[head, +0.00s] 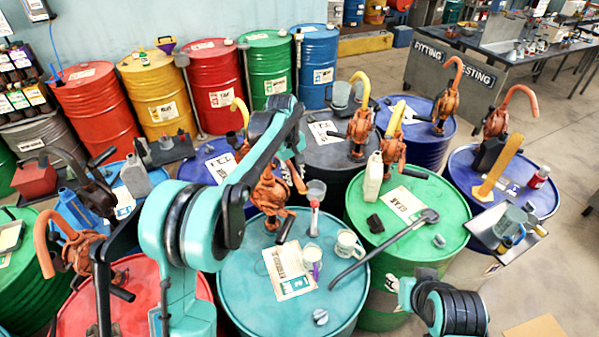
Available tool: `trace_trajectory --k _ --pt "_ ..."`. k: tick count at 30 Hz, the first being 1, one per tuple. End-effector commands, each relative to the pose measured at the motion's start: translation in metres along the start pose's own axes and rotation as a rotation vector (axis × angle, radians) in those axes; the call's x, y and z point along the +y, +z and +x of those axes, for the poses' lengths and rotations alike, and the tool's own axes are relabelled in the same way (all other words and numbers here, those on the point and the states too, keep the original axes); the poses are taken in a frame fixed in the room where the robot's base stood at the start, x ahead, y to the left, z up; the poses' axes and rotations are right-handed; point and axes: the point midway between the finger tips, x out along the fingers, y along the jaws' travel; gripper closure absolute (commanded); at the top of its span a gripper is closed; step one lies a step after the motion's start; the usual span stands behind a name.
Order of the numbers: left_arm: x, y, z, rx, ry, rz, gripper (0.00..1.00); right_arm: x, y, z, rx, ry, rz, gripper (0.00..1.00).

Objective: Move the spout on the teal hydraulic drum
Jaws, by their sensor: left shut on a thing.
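The teal drum (237,284) stands at the bottom centre, with an orange hand pump (268,192) upright near its back edge. My left arm crosses in front of the pump from the left. My left gripper (297,150) is at the upper right of this pump, small and partly hidden by its own arm. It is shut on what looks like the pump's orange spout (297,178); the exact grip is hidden.
A long dark tool (385,246) reaches across from the green drum (380,312). Drums with other orange pumps (360,130) crowd around; open floor lies at right.

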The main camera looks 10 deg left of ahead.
Motion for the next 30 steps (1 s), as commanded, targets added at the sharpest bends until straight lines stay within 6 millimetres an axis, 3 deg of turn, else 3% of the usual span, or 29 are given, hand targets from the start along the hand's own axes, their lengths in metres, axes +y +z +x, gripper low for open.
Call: trace_trajectory --k 9,26,27,29,30 --pt "-0.019 0.002 -0.002 -0.019 -0.002 0.138 1.0 0.0 0.003 0.005 0.0 0.0 0.0 0.6" --pt "-0.024 0.001 -0.003 -0.023 -0.002 0.171 1.0 0.0 0.004 0.005 0.0 0.0 0.0 0.6" --pt "-0.024 0.001 -0.003 -0.023 -0.002 0.171 0.7 0.0 0.004 0.005 0.0 0.0 0.0 0.6" --pt "-0.023 0.001 -0.003 -0.023 -0.002 0.171 0.55 0.0 0.004 0.005 0.0 0.0 0.0 0.6" --pt "-0.023 0.001 -0.003 -0.023 -0.002 0.171 0.54 0.0 0.004 0.005 0.0 0.0 0.0 0.6"
